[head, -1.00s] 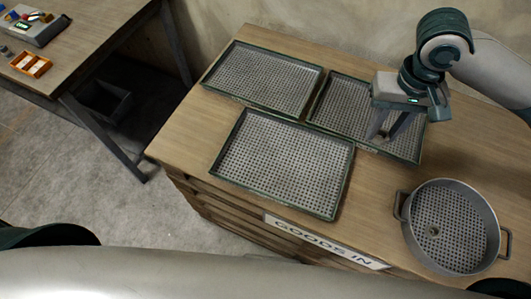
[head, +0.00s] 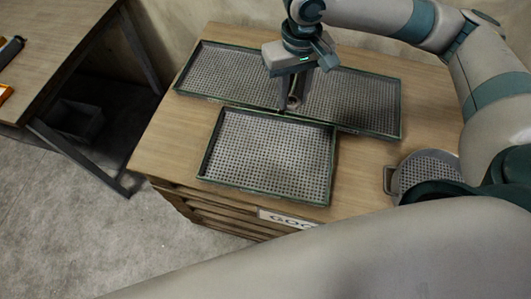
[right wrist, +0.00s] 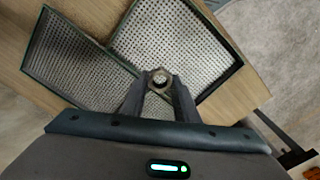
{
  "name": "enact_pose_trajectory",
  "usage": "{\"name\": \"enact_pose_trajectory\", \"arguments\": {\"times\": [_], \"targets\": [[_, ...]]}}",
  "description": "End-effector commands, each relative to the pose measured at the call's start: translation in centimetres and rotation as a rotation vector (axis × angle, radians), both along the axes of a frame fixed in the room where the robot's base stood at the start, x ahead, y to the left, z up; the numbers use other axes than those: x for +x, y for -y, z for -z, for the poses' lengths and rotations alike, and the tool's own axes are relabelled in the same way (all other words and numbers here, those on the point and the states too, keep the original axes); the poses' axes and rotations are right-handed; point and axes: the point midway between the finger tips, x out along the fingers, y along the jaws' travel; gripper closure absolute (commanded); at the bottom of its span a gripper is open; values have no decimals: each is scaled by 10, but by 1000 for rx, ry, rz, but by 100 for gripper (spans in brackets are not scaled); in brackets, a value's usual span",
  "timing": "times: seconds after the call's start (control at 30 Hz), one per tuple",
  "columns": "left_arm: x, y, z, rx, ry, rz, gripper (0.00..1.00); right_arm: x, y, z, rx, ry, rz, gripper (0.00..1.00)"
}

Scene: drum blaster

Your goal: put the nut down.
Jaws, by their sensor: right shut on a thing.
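My right gripper (head: 293,94) is shut on the nut (head: 294,102), a small grey-brown ring. In the right wrist view the nut (right wrist: 160,77) sits between the fingertips (right wrist: 160,85), with its hole facing the camera. In the head view, the gripper and nut appear over the place where the back left tray (head: 225,75) and back right tray (head: 355,105) meet, just behind the front tray (head: 268,155). I cannot tell the nut's height above them. All three trays have perforated grey floors and dark green rims, and look empty. My left gripper is not in view.
The trays stand on a wooden bench (head: 157,140) with a partly hidden sign (head: 285,218) on its front. A round perforated pan (head: 428,168) stands at the right, partly hidden by my arm. Another table (head: 60,50) is at the left, across a gap.

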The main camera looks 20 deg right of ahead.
Motion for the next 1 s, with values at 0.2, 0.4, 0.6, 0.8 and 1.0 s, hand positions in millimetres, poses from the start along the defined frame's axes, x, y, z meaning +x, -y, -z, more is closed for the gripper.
{"name": "enact_pose_trajectory", "arguments": {"times": [0.2, 0.4, 0.6, 0.8, 1.0], "targets": [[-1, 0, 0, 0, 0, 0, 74, 0, 0, 0, 0, 0, -1, 96], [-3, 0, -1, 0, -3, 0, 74, 0, 0, 1, 0, 0, -44, 96], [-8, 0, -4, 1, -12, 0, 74, -2, -1, 7, 1, -2, -199, 96], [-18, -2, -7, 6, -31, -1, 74, -5, -2, 18, 1, -3, -456, 96], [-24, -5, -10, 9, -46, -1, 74, -9, -4, 29, 3, -3, -746, 96]]}}
